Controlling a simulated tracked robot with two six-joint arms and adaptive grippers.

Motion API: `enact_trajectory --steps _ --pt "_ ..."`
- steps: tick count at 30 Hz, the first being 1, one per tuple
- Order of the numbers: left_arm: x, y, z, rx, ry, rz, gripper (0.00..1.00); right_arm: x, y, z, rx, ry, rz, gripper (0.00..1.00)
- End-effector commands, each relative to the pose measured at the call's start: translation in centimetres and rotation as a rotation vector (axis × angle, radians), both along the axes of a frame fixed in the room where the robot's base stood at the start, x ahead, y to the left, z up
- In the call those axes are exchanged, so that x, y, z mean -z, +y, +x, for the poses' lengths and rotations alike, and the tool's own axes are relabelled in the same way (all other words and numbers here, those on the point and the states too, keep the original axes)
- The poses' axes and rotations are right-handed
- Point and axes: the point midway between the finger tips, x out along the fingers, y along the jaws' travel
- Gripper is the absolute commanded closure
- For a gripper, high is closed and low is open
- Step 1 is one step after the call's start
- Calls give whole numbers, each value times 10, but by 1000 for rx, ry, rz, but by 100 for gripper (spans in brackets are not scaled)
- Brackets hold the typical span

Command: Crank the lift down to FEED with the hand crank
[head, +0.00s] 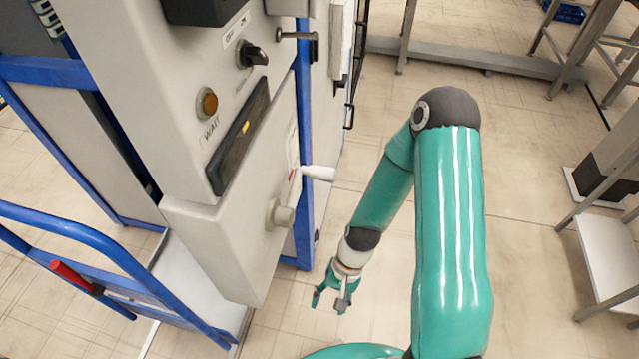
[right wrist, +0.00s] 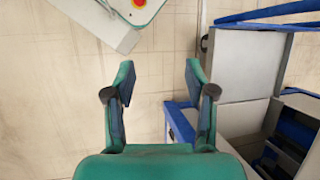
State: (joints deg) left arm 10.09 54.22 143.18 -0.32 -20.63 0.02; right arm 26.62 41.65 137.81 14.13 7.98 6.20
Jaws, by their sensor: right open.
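A grey control cabinet (head: 215,250) stands left of centre in the head view. On its right-hand face a pale round hub (head: 280,213) sticks out. Above it a white tapered handle (head: 318,173) juts to the right, beside a small red mark; I cannot tell how handle and hub join. No lift position label is readable. My right gripper (head: 335,290) is below and right of the hub, apart from the cabinet, pointing down. It is open and empty; the right wrist view shows clear floor between its fingers (right wrist: 160,85). My left gripper is out of view.
The cabinet front has a black rotary switch (head: 252,55), an amber WAIT lamp (head: 207,103) and a dark slot with a yellow mark (head: 240,135). A blue-railed cart (head: 90,225) with a red-gripped lever (head: 70,274) stands left. Shelving is at right. Floor around the gripper is clear.

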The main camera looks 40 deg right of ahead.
Motion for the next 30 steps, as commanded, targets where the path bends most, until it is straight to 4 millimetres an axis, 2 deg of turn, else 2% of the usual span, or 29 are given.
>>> enact_trajectory --steps 1,2,5,8,12,15,18,21,24,30 --pt "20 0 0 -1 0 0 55 6 -21 -2 174 89 25 45" --pt "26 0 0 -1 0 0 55 1 -28 -3 274 141 63 45" --pt "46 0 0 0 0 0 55 -26 -51 3 609 289 233 45" --pt "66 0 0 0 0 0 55 -66 -79 17 903 378 457 45" --pt "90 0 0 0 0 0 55 -137 -129 34 1181 397 803 45" --pt "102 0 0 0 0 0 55 -187 -162 34 1273 358 1016 45" --pt "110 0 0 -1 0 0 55 -229 -184 27 1301 309 1167 45" --pt "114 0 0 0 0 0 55 -255 -195 20 1302 275 1258 45" --pt "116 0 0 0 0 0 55 -269 -198 17 1295 256 1299 45" --pt "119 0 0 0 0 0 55 -273 -186 31 1287 256 1308 45"
